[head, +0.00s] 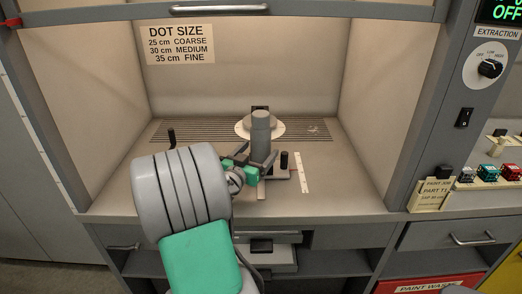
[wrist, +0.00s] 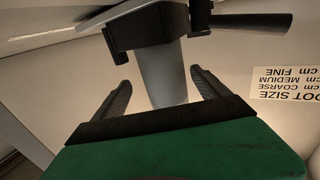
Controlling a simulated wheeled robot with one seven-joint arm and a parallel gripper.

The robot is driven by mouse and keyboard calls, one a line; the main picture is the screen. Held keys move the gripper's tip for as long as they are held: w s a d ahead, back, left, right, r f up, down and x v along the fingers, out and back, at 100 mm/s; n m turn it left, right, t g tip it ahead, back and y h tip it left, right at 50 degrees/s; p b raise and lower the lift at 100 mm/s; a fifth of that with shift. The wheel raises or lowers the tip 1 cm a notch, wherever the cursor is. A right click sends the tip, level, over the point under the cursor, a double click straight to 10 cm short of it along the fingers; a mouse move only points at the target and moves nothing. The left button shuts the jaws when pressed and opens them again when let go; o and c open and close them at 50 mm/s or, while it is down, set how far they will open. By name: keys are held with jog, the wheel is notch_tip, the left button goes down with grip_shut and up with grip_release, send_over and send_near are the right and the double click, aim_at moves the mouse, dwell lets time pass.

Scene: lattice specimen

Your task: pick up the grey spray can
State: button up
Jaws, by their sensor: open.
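The grey spray can (head: 261,134) stands upright inside the booth, near the middle of its floor. In the wrist view the can (wrist: 160,72) shows as a pale grey cylinder, with a black bracket (wrist: 155,38) crossing it. My gripper (head: 257,156) is open, with its dark fingers level with the can's lower part. In the wrist view the two fingers of my gripper (wrist: 160,92) are spread, and the can appears in the gap between them. I see no finger pressed on the can. The can's lower part is partly hidden by my gripper in the head view.
A black knob (head: 284,160) and a white marked strip (head: 304,175) are to the right.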

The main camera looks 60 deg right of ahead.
jog(key=d, duration=0.2)
jog(key=d+p, duration=0.2)
jog(key=d, duration=0.1)
jog(key=shift+w+d+r, duration=0.25)
jog(key=shift+d+r, duration=0.05)
jog(key=shift+d, duration=0.4)
jog(key=shift+f, duration=0.1)
jog(key=shift+c, duration=0.5)
grip_shut()
